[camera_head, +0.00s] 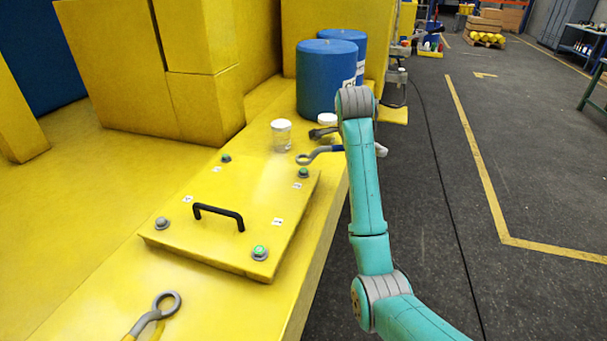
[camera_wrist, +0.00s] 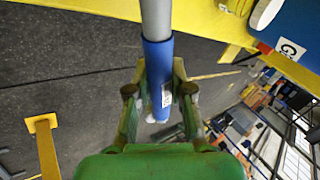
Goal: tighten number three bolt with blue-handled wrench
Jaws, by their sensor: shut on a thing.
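A yellow plate (camera_head: 190,238) with a black handle has a bolt near each corner. The far right bolt (camera_head: 303,173), far left bolt (camera_head: 226,158) and near right bolt (camera_head: 259,253) have green tops; the near left bolt (camera_head: 162,223) looks grey. The number labels are too small to read. My gripper (camera_wrist: 159,78) is shut on the blue handle of the blue-handled wrench (camera_wrist: 157,58). In the head view its grey ring head (camera_head: 304,159) shows just beyond the far right bolt, apparently not around it.
A yellow-handled wrench (camera_head: 150,318) lies near the front. A clear jar (camera_head: 281,136) with a white lid and blue drums (camera_head: 325,80) stand behind the plate. The bench's right edge (camera_head: 318,262) drops to open grey floor (camera_head: 440,250).

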